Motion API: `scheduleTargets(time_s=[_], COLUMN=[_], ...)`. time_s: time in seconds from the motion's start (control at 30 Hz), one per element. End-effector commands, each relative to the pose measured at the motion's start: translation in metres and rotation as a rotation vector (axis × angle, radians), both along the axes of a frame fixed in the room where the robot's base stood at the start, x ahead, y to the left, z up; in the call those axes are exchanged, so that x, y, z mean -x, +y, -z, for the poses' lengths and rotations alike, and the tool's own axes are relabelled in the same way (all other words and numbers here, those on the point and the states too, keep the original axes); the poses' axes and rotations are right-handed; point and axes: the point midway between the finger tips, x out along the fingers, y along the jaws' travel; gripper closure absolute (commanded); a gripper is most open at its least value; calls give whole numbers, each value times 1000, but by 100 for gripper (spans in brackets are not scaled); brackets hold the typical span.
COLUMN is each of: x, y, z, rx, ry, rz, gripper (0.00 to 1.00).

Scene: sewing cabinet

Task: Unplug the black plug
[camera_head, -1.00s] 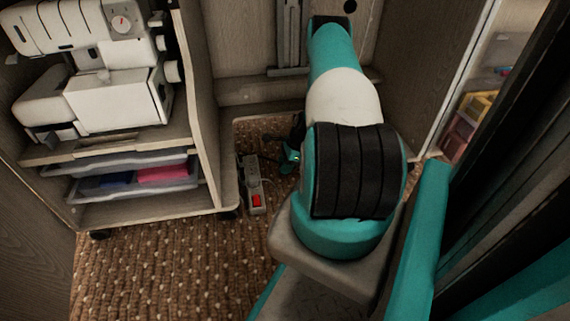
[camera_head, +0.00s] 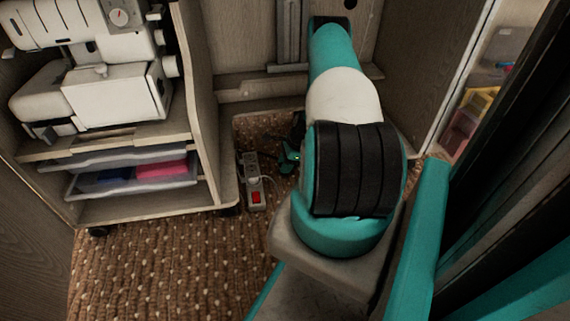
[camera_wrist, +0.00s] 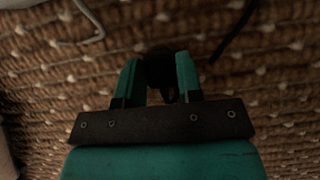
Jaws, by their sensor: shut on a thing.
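The black plug (camera_wrist: 160,70) is a dark shape between the two teal fingers of my gripper (camera_wrist: 158,75) in the wrist view. My gripper is shut on it, above the woven carpet. In the head view my gripper (camera_head: 288,162) is low over the carpet, right of the grey power strip (camera_head: 253,183) and apart from it. The strip lies on the carpet and has a red switch. The plug is too dark and small to make out clearly in the head view. The power strip's sockets do not show in the wrist view.
A wooden cabinet (camera_head: 205,150) with a white sewing machine (camera_head: 115,90) and plastic trays (camera_head: 135,175) stands at the left. A pale cord (camera_wrist: 85,25) and a black cord (camera_wrist: 235,35) lie over the carpet. Wooden panels stand behind; carpet is open at the front left.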

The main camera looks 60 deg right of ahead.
Motion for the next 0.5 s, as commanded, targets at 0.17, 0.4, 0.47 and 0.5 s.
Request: scheduleTargets(time_s=[0.17,0.4,0.47,0.5], x=[0,0,0,0], y=[0,0,0,0], z=[5,9,11,11], rx=[0,0,0,0], ry=[0,0,0,0], rz=[0,0,0,0], gripper=[100,100,100,100])
